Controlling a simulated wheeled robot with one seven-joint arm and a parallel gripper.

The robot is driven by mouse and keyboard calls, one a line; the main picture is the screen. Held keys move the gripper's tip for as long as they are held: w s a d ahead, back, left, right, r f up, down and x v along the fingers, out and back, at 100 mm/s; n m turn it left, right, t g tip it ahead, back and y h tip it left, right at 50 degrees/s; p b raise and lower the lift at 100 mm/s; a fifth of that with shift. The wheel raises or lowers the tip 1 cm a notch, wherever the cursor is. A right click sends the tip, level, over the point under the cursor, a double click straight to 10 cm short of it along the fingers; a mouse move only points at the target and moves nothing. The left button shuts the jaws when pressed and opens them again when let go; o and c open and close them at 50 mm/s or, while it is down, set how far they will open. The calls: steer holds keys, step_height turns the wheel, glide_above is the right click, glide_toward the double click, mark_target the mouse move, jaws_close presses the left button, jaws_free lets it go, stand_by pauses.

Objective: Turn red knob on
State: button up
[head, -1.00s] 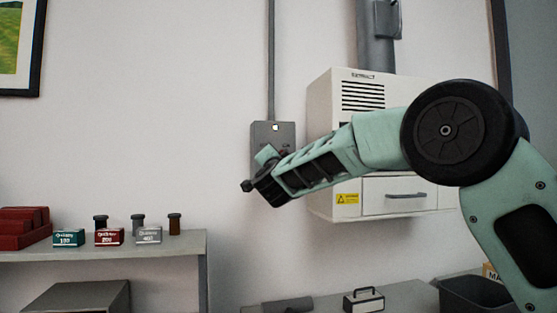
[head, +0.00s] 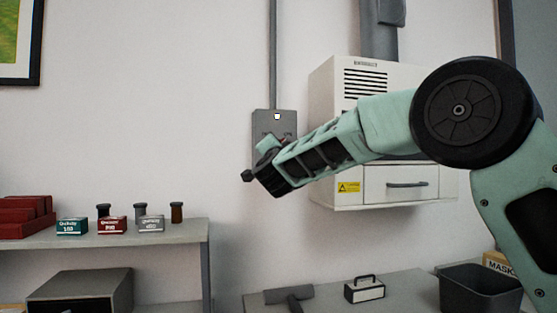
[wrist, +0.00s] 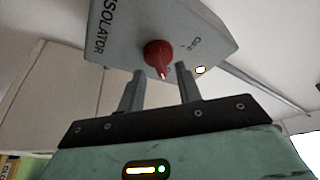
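The red knob (wrist: 158,55) sits on the face of a grey isolator box (wrist: 120,35), which also shows on the wall in the head view (head: 286,122). A pale pointer mark on the knob points down in the wrist view. My gripper (wrist: 160,70) is open, its two fingers apart with the knob just beyond and between their tips. I cannot tell whether they touch it. In the head view my gripper (head: 252,176) is in front of the box's lower part and hides the knob.
A white wall cabinet (head: 330,100) with a drawer is right of the box, close behind my arm. A shelf (head: 150,240) with small boxes and jars is at the left. Below are a hammer-like tool (head: 290,295), a small case (head: 365,290) and a dark bin (head: 480,290).

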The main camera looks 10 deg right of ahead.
steer(key=b+v, duration=0.2)
steer(key=v, duration=1.4)
steer(key=shift+b, duration=0.3)
steer(key=shift+d+f, duration=0.1)
